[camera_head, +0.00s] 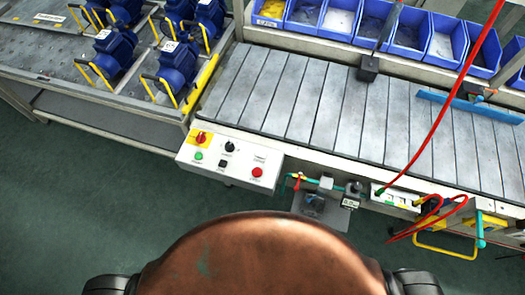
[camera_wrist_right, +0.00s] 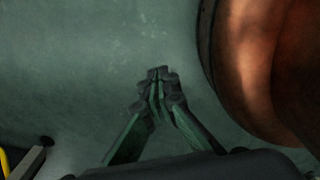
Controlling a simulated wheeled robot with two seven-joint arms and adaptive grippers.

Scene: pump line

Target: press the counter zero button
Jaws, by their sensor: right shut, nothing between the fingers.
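A white control panel (camera_head: 238,176) is on the front edge of the conveyor in the head view. It has a red rotary switch (camera_head: 201,138) on a yellow plate, a green button (camera_head: 198,156), a black knob (camera_head: 230,147), a small black square button (camera_head: 222,164) and a red button (camera_head: 257,172). The labels are too small to read, so I cannot tell which is the counter zero button. My right gripper (camera_wrist_right: 160,76) shows in the right wrist view, shut and empty over the bare floor, away from the panel. My left gripper is in neither view.
The slatted conveyor (camera_head: 290,95) runs behind the panel. Blue bins (camera_head: 408,32) line its far side. Blue pumps (camera_head: 110,55) stand on a metal table at the left. Valves, fittings and a red hose (camera_head: 446,103) are right of the panel. The floor (camera_head: 90,200) in front is clear.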

